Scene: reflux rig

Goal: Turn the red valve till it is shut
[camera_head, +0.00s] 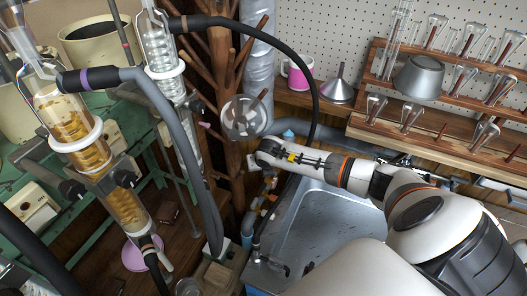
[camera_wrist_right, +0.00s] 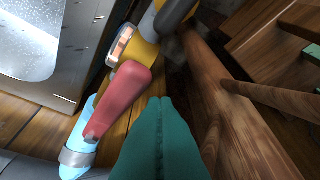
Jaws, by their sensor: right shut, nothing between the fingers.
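The red valve handle (camera_wrist_right: 120,94) shows in the right wrist view, left of my fingers. It is a lever lying roughly along the line of the pipe, from the yellow fitting (camera_wrist_right: 145,48) toward the light-blue pipe (camera_wrist_right: 78,142). My right gripper (camera_wrist_right: 160,101) has teal fingers pressed together with nothing between them. The fingertips are beside the handle, close to its right side; I cannot tell whether they touch it. In the head view my right arm reaches in from the right over the sink's left edge, and the handle cannot be made out clearly. My left gripper is not in view.
A metal sink (camera_head: 325,215) lies beneath my right arm. A wooden branching stand (camera_head: 222,90) is close to the wrist, and its wooden rods (camera_wrist_right: 235,125) show right of the fingers. Glass columns (camera_head: 85,145) with hoses stand at the left.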

